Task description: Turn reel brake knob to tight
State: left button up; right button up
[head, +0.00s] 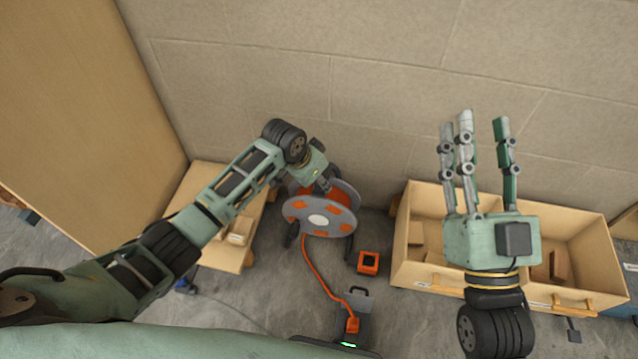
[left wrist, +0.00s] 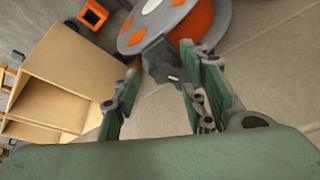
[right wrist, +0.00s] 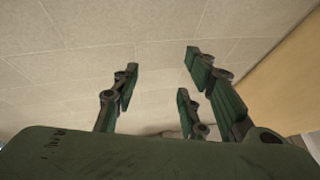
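The cable reel (head: 318,219) has grey discs with orange patches and stands on the floor by the wall. It also shows at the top of the left wrist view (left wrist: 150,28). My left gripper (head: 324,183) is at the reel's upper back side. In the left wrist view its fingers (left wrist: 162,80) are spread, with a dark grey part of the reel (left wrist: 168,62) bearing a small pale mark ahead between them. I cannot tell whether this is the brake knob, nor whether the fingers touch it. My right gripper (head: 478,122) is open and empty, fingers up, above the wooden box.
A divided wooden box (head: 405,240) stands at the right against the wall. An orange cable (head: 318,270) runs from the reel to a device (head: 352,325) in front.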

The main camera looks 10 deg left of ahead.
pick_arm(q)
jog(key=shift+x, duration=0.75)
pick_arm(e)
jog(key=shift+s+d+r+t+y, duration=0.1)
jog(key=shift+s+r+t+y, duration=0.05)
jog(key=shift+s+r+t, duration=0.55)
jog(key=shift+s+d+r+t+y, duration=0.15)
jog(key=shift+s+r+t, duration=0.3)
jog(key=shift+r, duration=0.4)
pick_arm(q)
jog(key=shift+c, duration=0.5)
pick_arm(e)
jog(key=shift+a, duration=0.1)
pick_arm(q)
jog(key=shift+s+d, duration=0.1)
grip_shut()
pick_arm(e)
jog(key=shift+w, duration=0.1)
